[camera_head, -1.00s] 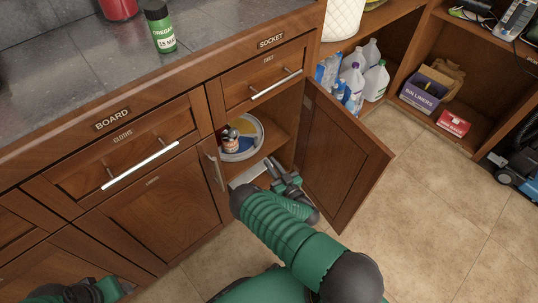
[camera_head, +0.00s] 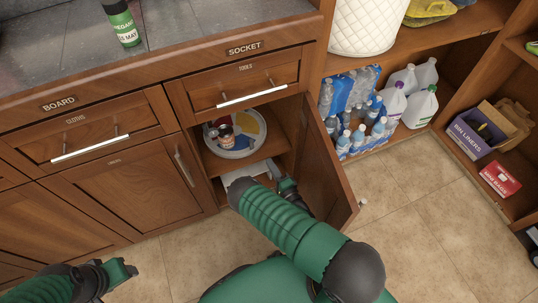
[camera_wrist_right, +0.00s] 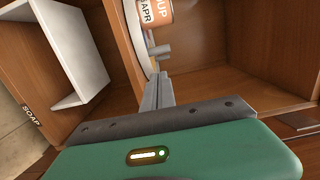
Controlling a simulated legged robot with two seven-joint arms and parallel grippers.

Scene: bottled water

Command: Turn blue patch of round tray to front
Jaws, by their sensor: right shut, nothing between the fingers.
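The round tray (camera_head: 232,156) sits on a shelf inside the open cabinet. It has a pale rim, a blue patch (camera_head: 242,143) toward its front and right, and a yellow patch (camera_head: 248,121) toward its back right. A labelled can (camera_head: 226,132) stands on it. My right gripper (camera_head: 288,190) is low at the cabinet opening, partly hidden by my forearm. In the right wrist view, its shut, empty fingers (camera_wrist_right: 155,50) point toward the tray's rim (camera_wrist_right: 137,38) and the can (camera_wrist_right: 158,12); contact is unclear. My left gripper (camera_head: 125,271) is at lower left, away from the tray.
The open cabinet door (camera_head: 325,165) stands right of my right gripper. A drawer (camera_head: 240,88) is above the opening. A white shelf piece (camera_wrist_right: 75,50) shows in the right wrist view. Bottled water (camera_head: 360,125) and jugs (camera_head: 420,105) stand beyond the door.

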